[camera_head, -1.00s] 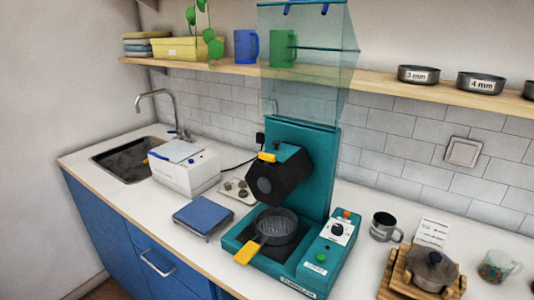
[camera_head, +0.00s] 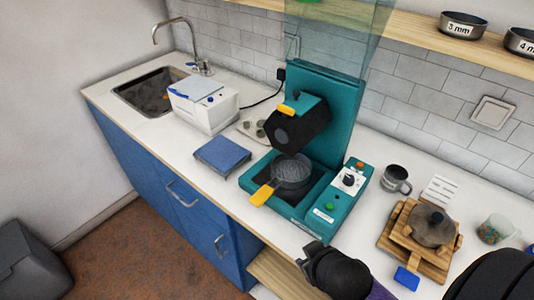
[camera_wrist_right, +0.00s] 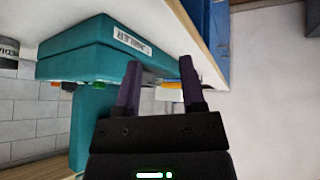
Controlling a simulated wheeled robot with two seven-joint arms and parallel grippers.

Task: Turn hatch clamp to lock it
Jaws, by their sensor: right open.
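The teal machine (camera_head: 340,125) stands on the counter. Its black drum (camera_head: 298,122) is tilted and has a yellow handle (camera_head: 288,110) on its top. A dark pan (camera_head: 292,170) with a yellow handle (camera_head: 262,195) sits on the machine's base below the drum. I cannot tell for sure which part is the hatch clamp. My right gripper (camera_head: 306,258) is in front of the machine by the counter's front edge, apart from it. In the right wrist view its two purple fingers (camera_wrist_right: 161,66) are spread and empty, with the machine's labelled base (camera_wrist_right: 100,45) beyond. My left gripper is out of view.
A control panel (camera_head: 348,182) with knobs is on the machine's right. A blue-topped scale (camera_head: 222,154) and white box (camera_head: 203,105) stand left.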

